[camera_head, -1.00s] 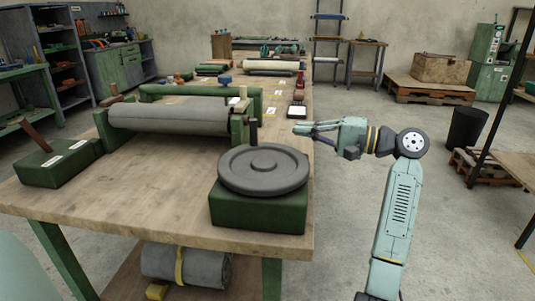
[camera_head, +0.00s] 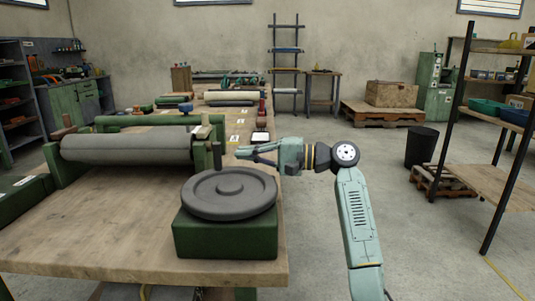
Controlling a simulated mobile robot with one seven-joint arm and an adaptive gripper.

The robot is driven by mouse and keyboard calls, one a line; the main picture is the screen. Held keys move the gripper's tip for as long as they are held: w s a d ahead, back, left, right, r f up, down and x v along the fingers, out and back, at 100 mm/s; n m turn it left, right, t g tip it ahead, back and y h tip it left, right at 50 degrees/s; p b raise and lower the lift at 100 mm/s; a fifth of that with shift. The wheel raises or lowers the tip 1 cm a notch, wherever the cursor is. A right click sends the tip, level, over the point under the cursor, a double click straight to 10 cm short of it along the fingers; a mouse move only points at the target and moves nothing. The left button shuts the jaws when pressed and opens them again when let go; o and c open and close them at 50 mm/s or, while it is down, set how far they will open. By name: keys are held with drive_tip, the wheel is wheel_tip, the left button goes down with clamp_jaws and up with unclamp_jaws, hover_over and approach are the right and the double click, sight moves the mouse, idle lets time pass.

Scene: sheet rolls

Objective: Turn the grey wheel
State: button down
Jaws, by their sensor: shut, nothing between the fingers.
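The grey wheel (camera_head: 207,203) is a flat round disc with a raised hub, lying on a dark green block (camera_head: 225,238) near the front right corner of the wooden workbench (camera_head: 110,247). A dark upright handle (camera_head: 217,155) stands at the wheel's far edge; whether it is fixed to the wheel I cannot tell for sure. My gripper (camera_head: 240,153) is shut and empty. It points left, beyond the wheel and to the right of the handle, apparently apart from it. My arm comes in from the right of the bench.
A sheet roller (camera_head: 125,144) lies across green stands left of the wheel. More rolls and tools lie farther back on the bench. A dark shelf rack (camera_head: 470,180) and a black bin (camera_head: 421,147) stand at right.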

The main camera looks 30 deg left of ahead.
sight(229, 175)
drive_tip(key=shift+s+a, duration=0.25)
drive_tip(key=shift+s, duration=0.45)
drive_tip(key=shift+s+a, duration=0.2)
drive_tip(key=shift+s, duration=0.45)
drive_tip(key=shift+s+a+r+n+g+h+p, duration=0.3)
drive_tip(key=shift+s+a+g+p, duration=0.25)
drive_tip(key=shift+p, duration=0.65)
drive_tip(key=shift+f, duration=0.35)
drive_tip(key=shift+s, duration=0.1)
